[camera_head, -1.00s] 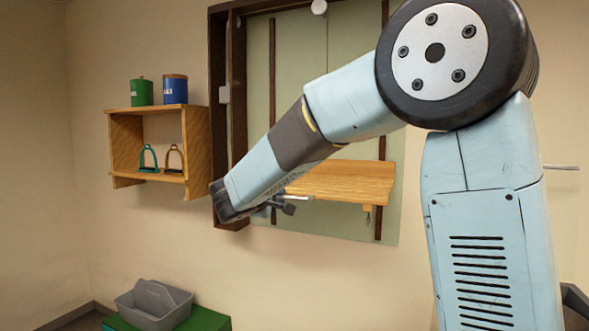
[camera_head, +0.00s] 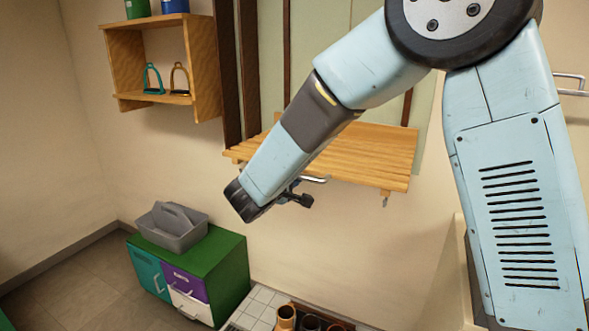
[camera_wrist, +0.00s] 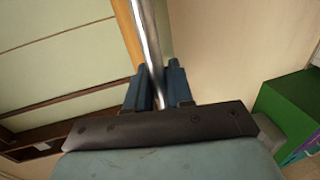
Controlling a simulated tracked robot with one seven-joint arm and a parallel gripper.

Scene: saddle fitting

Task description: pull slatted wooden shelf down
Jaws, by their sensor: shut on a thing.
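The slatted wooden shelf (camera_head: 365,155) is mounted on the wall, right of centre in the head view, with its slatted top showing. My arm covers part of its left side. A metal bar handle (camera_head: 315,179) is at its front edge. My gripper (camera_head: 303,192) is shut on this handle, in front of and just below the shelf's edge. In the wrist view the shiny handle bar (camera_wrist: 146,40) runs down between the dark fingers of my gripper (camera_wrist: 157,75). The shelf's wooden edge (camera_wrist: 127,35) shows beside the bar.
A wooden wall box (camera_head: 203,70) with two stirrups hangs at the left, with canisters on top. Below stands a green-topped drawer cabinet (camera_head: 232,252) bearing a grey caddy (camera_head: 172,228). A tray with brown cups (camera_head: 287,318) is at the bottom edge. The wall below the shelf is clear.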

